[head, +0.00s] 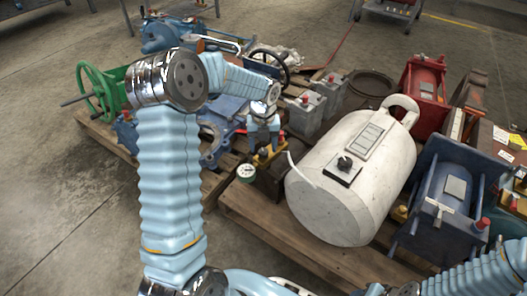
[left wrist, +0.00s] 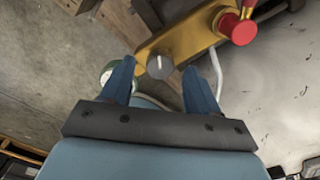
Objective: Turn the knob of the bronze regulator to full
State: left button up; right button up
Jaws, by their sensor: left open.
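The bronze regulator (head: 266,156) stands at the near middle of the pallets, with a round white gauge (head: 245,171) at its left. In the left wrist view its golden body (left wrist: 192,38) runs slantwise, with a red cap (left wrist: 238,28) at the upper right. Its round grey knob (left wrist: 160,67) carries a white pointer line that points about straight up in that picture. My left gripper (head: 264,132) is over the regulator. In the left wrist view its two blue fingers (left wrist: 160,74) are open, one on each side of the knob. I cannot tell whether they touch it.
A big white tank (head: 340,190) with a black knob lies right of the regulator. A blue machine (head: 450,195) and a red one (head: 423,90) are beyond it. A green handwheel (head: 92,92) is at left. A pale hose (left wrist: 222,72) runs beside my right-hand finger.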

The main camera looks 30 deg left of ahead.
pick_arm(q)
jog(key=shift+f, duration=1.1)
jog(key=c, duration=1)
jog(key=shift+c, duration=0.2)
